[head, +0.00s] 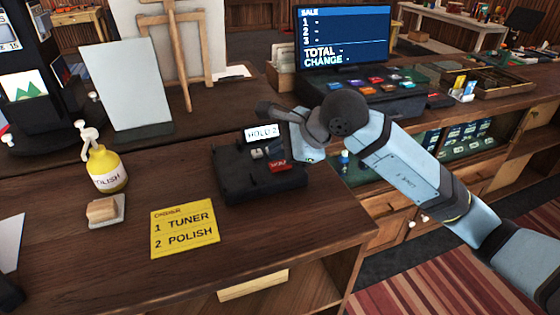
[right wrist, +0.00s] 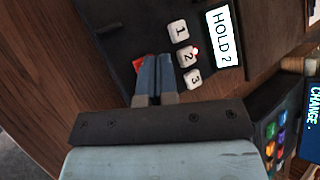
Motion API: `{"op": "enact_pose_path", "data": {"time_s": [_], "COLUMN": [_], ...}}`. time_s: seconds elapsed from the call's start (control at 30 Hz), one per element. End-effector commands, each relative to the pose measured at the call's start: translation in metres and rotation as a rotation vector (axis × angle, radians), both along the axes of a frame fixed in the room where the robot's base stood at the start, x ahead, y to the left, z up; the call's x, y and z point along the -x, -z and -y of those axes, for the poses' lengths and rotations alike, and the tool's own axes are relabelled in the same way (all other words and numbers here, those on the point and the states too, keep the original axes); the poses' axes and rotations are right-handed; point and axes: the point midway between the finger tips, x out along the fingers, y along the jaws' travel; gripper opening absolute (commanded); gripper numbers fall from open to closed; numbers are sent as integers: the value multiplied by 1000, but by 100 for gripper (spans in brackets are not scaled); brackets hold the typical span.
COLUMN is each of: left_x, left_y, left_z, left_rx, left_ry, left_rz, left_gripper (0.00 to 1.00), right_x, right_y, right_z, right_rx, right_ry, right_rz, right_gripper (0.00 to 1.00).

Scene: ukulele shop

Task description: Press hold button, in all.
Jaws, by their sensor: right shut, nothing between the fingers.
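A black button box (head: 245,183) stands on the wooden counter. Its small white screen (head: 262,133) reads "HOLD 2", and the screen also shows in the right wrist view (right wrist: 223,37). That view shows white keys 1 (right wrist: 180,31), 2 (right wrist: 186,56) and 3 (right wrist: 192,79); a small red light glows at key 2. A red button (head: 279,166) sits on the box, partly hidden by my fingers in the wrist view (right wrist: 138,65). My right gripper (right wrist: 152,62) is shut and empty over the box, its tips beside the red button; I cannot tell whether they touch. My left gripper is not in view.
A yellow order card (head: 185,229) lists tuner and polish. A yellow polish bottle (head: 107,170) and a small block (head: 102,209) stand to its left. A register with a sale screen (head: 344,36) and coloured keys (head: 376,80) is behind my right arm. The front counter is mostly clear.

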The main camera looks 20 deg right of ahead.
Motion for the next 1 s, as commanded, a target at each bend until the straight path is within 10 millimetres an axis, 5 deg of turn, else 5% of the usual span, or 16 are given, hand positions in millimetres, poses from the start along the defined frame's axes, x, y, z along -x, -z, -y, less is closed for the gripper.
{"op": "enact_pose_path", "data": {"time_s": [0.47, 1.0], "left_x": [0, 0], "left_y": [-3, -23], "left_z": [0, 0], "left_rx": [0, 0], "left_ry": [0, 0], "left_rz": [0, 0], "left_gripper": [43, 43], "right_x": [0, 0], "right_y": [-8, -54], "right_z": [0, 0], "right_rx": [0, 0], "right_ry": [0, 0], "right_rz": [2, 2], "right_gripper": [0, 0]}}
